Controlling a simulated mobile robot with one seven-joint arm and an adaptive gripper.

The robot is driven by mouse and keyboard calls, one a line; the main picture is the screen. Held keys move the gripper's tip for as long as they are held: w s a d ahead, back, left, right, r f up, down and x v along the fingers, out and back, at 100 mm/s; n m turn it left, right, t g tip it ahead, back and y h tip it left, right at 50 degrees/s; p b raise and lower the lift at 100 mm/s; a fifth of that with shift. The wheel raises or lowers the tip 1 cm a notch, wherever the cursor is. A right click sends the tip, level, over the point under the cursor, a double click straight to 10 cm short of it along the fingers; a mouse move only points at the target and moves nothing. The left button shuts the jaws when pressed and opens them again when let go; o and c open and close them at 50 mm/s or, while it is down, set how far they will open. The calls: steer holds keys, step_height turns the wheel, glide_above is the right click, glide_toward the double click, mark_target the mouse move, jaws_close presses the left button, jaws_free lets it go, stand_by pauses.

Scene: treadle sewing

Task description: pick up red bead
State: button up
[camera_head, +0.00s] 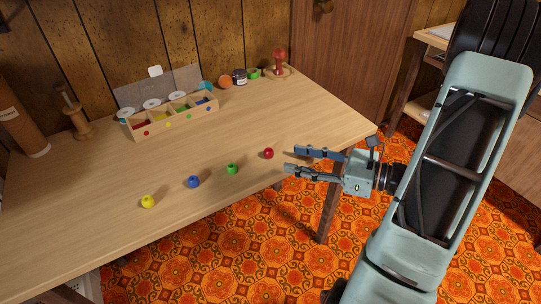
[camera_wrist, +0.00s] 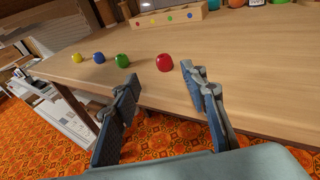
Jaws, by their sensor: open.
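The red bead (camera_head: 268,153) lies on the wooden table near its front edge, at the right end of a row of beads. In the wrist view the red bead (camera_wrist: 164,62) sits just beyond and between the fingertips. My gripper (camera_head: 290,160) is open and empty, just right of the red bead in the head view, its fingers pointing at it. In the wrist view the two fingers of my gripper (camera_wrist: 160,75) stand apart with a clear gap. The bead looks apart from both fingers.
Green (camera_head: 232,169), blue (camera_head: 193,182) and yellow (camera_head: 148,201) beads lie to the left along the table (camera_head: 90,240). A compartmented wooden box (camera_head: 177,126) with coloured dots stands behind. A spool holder (camera_head: 74,115), a dark jar (camera_head: 239,77) and a red-topped stamp (camera_head: 279,65) stand at the back.

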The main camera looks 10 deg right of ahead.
mark_target(274, 154)
steer(key=b+x, duration=0.1)
steer(key=x, duration=0.5)
steer(key=shift+w+f+b, duration=0.25)
steer(key=shift+w+b, duration=0.1)
steer(key=shift+w, duration=0.1)
steer(key=c, duration=0.8)
